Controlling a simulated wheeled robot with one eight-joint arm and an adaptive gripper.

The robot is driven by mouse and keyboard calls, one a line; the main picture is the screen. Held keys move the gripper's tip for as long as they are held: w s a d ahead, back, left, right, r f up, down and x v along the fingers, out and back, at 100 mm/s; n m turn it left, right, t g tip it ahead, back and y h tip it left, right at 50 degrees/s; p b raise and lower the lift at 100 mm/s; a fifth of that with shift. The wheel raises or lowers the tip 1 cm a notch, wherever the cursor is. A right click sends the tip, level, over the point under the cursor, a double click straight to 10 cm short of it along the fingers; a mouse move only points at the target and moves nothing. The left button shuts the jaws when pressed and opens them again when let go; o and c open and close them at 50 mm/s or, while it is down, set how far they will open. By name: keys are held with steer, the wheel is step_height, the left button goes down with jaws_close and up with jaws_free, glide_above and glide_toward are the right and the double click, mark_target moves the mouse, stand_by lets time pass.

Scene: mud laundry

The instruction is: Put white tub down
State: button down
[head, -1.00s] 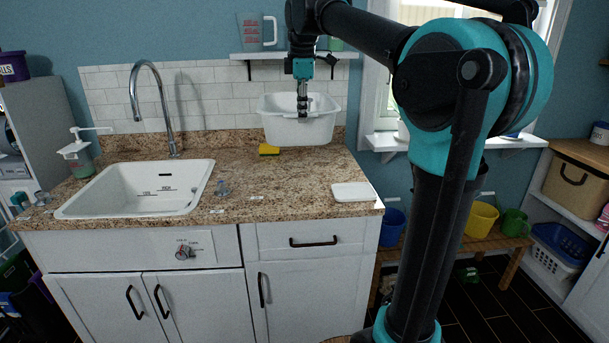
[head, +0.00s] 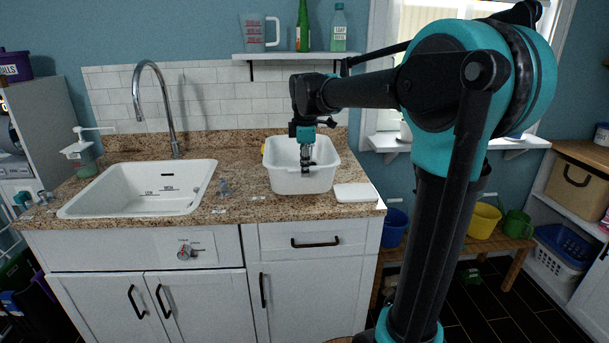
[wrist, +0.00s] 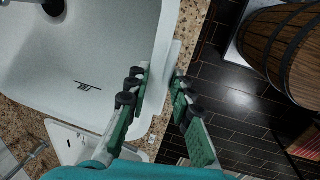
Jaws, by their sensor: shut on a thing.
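The white tub (head: 288,183) is a rectangular open basin over the counter, right of the sink, seen in the head view. My gripper (head: 305,170) points down at its near wall and is shut on that wall. In the wrist view the fingers (wrist: 163,76) straddle the tub's rim, one inside and one outside. The tub's pale inside (wrist: 115,50) fills the upper left there, with a small dark mark on it. The tub looks level and low at the counter top; whether its base touches is hidden.
The granite counter (head: 235,185) holds the sink (head: 85,207) on the left and a flat white block (head: 357,192) close right of the tub. A yellow sponge (head: 263,148) is mostly hidden behind the tub. A shelf with bottles (head: 290,54) hangs above.

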step_height(320, 180, down, 3)
steer(key=c, duration=1.3)
jaws_free()
steer(key=shift+r, duration=0.15)
step_height(320, 180, up, 12)
steer(key=s+f, duration=0.1)
steer(key=s, duration=0.1)
steer(key=s+d+f+m, duration=0.4)
steer(key=s+f+m, duration=0.2)
steer(key=f, duration=0.4)
steer(key=s+d+f+m+t, duration=0.1)
steer(key=s+d+f+m, duration=0.2)
steer(key=s+f+m, duration=0.3)
steer(key=s+d+f+m+t, duration=0.1)
steer(key=s+d+f+m, duration=0.3)
steer(key=s+f, duration=0.7)
steer(key=shift+s+d+f+m, duration=0.15)
steer(key=shift+f+m, duration=0.35)
steer(key=shift+f, duration=0.65)
steer(key=shift+w+d+f+m, duration=0.15)
steer(key=shift+f+m, duration=0.35)
steer(key=shift+f, duration=0.6)
steer(key=shift+s, duration=0.1)
